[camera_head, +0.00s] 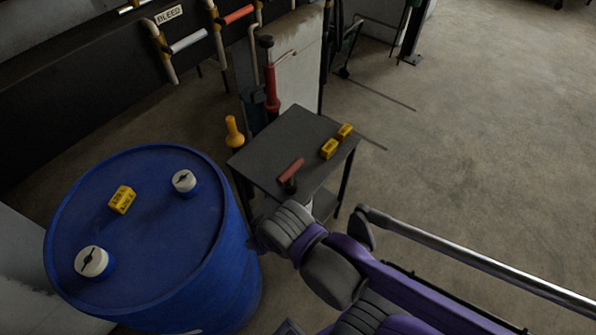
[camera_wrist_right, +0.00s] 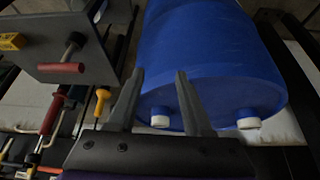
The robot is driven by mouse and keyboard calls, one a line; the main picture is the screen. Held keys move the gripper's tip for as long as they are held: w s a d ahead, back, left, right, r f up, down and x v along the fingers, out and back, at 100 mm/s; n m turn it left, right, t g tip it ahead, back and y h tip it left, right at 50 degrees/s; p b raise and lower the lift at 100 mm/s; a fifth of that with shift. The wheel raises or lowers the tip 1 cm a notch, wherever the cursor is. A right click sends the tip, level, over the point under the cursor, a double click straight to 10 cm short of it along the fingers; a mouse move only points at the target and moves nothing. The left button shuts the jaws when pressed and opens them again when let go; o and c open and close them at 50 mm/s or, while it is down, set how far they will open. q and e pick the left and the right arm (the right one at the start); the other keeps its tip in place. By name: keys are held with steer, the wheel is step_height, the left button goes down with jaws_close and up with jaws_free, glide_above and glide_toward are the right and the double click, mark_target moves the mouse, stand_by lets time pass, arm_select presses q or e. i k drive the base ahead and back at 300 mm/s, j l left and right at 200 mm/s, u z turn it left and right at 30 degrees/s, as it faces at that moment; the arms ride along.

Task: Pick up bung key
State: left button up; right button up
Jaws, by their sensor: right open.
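The bung key, a T-shaped tool with a red handle (camera_head: 291,169) and a dark stem, lies on the small dark table (camera_head: 268,152). It also shows in the right wrist view (camera_wrist_right: 60,67) at upper left, left of my fingers and apart from them. My right gripper (camera_wrist_right: 160,75) is open and empty, with its fingers pointing toward the blue drum. In the head view my right arm comes in from the lower right and mostly hides its gripper between table and drum. My left gripper is not in view.
The blue drum (camera_head: 150,240) stands left of the table, with two white-capped bungs and a yellow box (camera_head: 122,200) on top. Two yellow boxes (camera_head: 329,149) sit on the table's right side. Red and yellow-handled tools and pipework stand behind. Open floor (camera_head: 480,130) lies right.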

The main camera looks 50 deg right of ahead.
mark_target(288, 174)
steer(key=z, duration=1.6)
steer(key=j+u, duration=0.1)
steer(key=u, duration=0.35)
steer(key=k+j+u, duration=0.1)
steer(key=u, duration=0.35)
steer(key=j+u, duration=0.15)
steer(key=u, duration=0.25)
steer(key=j+u, duration=0.1)
steer(key=u, duration=0.35)
steer(key=z, duration=1.85)
steer(key=i+l+u, duration=0.15)
steer(key=l+u, duration=0.8)
